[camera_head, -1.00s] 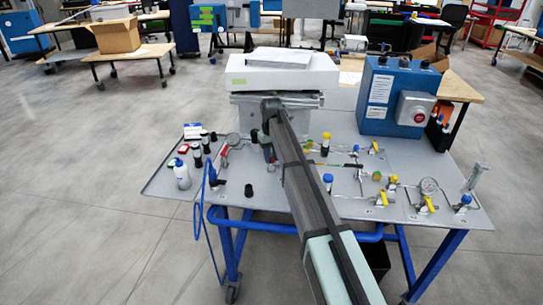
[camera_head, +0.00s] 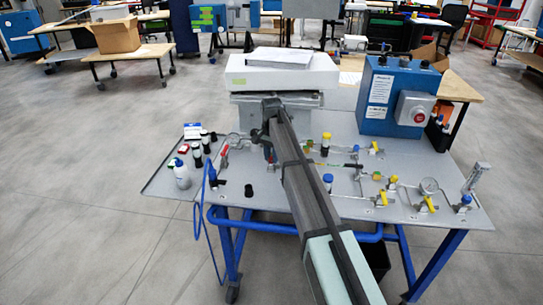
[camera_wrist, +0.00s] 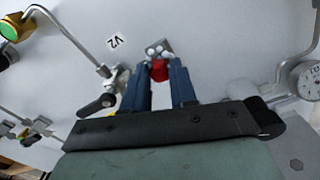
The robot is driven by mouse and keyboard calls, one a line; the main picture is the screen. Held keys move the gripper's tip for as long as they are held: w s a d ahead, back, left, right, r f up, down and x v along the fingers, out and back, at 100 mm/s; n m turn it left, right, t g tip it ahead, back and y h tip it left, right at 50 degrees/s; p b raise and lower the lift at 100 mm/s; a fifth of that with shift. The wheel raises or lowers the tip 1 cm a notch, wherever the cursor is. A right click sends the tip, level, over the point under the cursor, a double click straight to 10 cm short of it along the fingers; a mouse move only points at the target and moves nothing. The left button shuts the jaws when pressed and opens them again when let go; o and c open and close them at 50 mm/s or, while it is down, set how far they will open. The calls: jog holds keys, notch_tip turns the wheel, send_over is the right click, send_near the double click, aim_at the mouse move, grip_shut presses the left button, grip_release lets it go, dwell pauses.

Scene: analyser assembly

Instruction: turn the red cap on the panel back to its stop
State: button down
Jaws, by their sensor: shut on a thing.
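The red cap (camera_wrist: 160,71) shows in the wrist view between the tips of my gripper's two blue fingers. My gripper (camera_wrist: 163,80) is shut on it from both sides. A small metal fitting (camera_wrist: 158,49) stands just beyond the cap, on the grey panel (camera_wrist: 215,45). In the head view my arm reaches over the panel (camera_head: 290,203), and my gripper (camera_head: 270,152) is low over its left-middle part. The cap is hidden there behind my gripper and arm.
A black-handled valve (camera_wrist: 97,105) by the V2 label and a gauge (camera_wrist: 308,82) flank my gripper. In the head view a white box (camera_head: 280,75) stands behind, a blue control box (camera_head: 385,95) at back right, and bottles (camera_head: 182,174) at left.

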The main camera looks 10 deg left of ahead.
jog(key=shift+m, duration=1.3)
jog(key=c, duration=0.9)
grip_release()
jog(key=shift+r, duration=0.1)
notch_tip(320, 180, up, 14)
